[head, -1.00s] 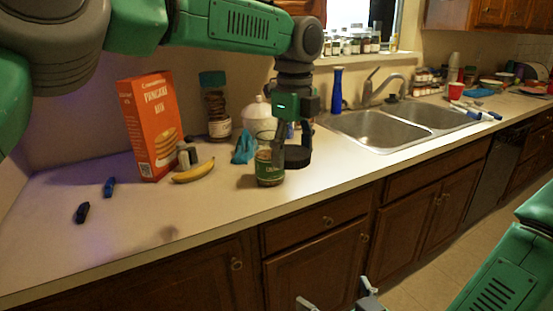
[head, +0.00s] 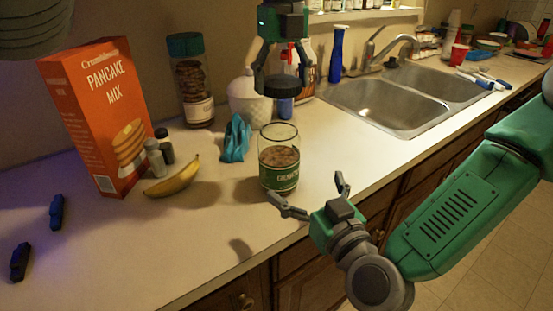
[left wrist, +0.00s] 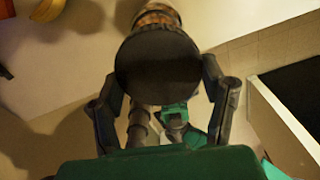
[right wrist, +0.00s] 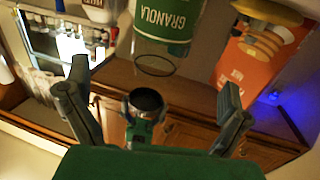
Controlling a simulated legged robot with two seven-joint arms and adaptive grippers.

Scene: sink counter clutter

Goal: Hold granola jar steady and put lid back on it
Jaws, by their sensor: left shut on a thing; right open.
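The granola jar (head: 279,165) stands upright and open on the counter, a clear jar with a green label and brown granola inside. In the right wrist view its green label (right wrist: 165,22) shows at the top. My left gripper (head: 283,82) is shut on the black round lid (head: 284,90) and holds it above the jar, apart from it. The lid (left wrist: 157,65) fills the middle of the left wrist view, over part of the jar. My right gripper (head: 307,196) is open and empty at the jar's front right, its fingers toward the jar but apart from it.
A blue cloth (head: 235,140), a banana (head: 173,177), small shakers (head: 157,155) and a pancake mix box (head: 98,115) lie left of the jar. A white canister (head: 247,102) stands behind. The sink (head: 390,105) is to the right. The front counter is mostly clear.

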